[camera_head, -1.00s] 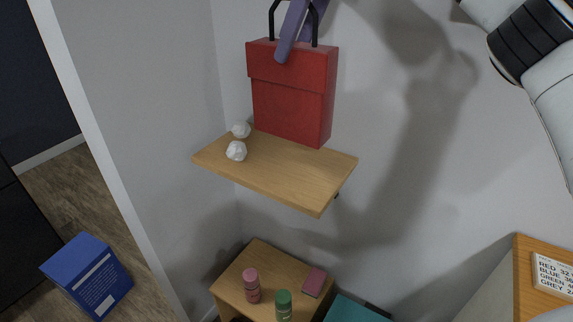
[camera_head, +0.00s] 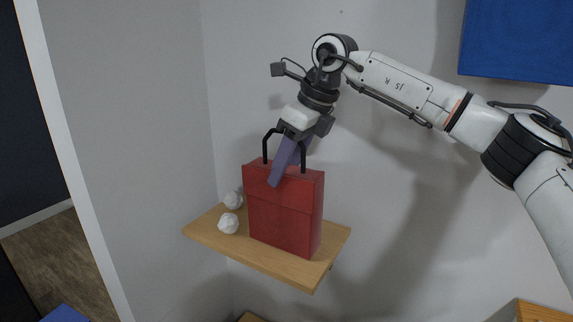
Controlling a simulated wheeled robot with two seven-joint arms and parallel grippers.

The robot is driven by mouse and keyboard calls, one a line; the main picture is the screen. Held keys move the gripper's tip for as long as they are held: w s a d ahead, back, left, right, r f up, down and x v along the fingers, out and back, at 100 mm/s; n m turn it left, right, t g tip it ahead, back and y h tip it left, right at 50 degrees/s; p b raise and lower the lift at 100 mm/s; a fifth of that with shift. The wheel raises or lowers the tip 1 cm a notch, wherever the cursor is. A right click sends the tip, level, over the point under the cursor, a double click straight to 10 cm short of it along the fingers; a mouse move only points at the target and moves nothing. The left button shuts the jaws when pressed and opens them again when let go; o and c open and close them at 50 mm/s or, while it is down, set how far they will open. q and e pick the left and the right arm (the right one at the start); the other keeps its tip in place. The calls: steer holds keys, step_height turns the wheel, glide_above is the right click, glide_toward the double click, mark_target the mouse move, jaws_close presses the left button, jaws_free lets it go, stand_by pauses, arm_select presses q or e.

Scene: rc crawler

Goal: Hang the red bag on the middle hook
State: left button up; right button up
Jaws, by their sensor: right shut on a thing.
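The red bag (camera_head: 285,220) is a boxy bag with a flap and a black handle (camera_head: 265,146). It is upright in front of or over the wooden shelf (camera_head: 200,234); I cannot tell whether its base touches the shelf. My right gripper (camera_head: 279,174) reaches down from above, its purple fingers shut at the bag's handle and overlapping the flap. The exact grip on the handle is partly hidden. No hook is visible, and my left gripper is out of view.
Two white faceted lumps (camera_head: 229,223) lie on the shelf left of the bag. A blue panel (camera_head: 520,42) is at the upper right. A wooden edge (camera_head: 540,312) shows at the lower right. The grey wall right of the shelf is bare.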

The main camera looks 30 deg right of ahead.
steer(key=shift+f, duration=0.15)
steer(key=o, duration=1.6)
steer(key=shift+o, duration=0.2)
steer(key=shift+f+b, duration=0.1)
steer(key=shift+b, duration=0.2)
steer(key=v, duration=0.9)
steer(key=shift+d+r+b, duration=0.25)
steer(key=shift+d+b, duration=0.05)
steer(key=shift+b, duration=0.1)
steer(key=shift+s+d+r, duration=0.1)
steer(key=shift+s+r, duration=0.05)
steer(key=shift+r, duration=0.25)
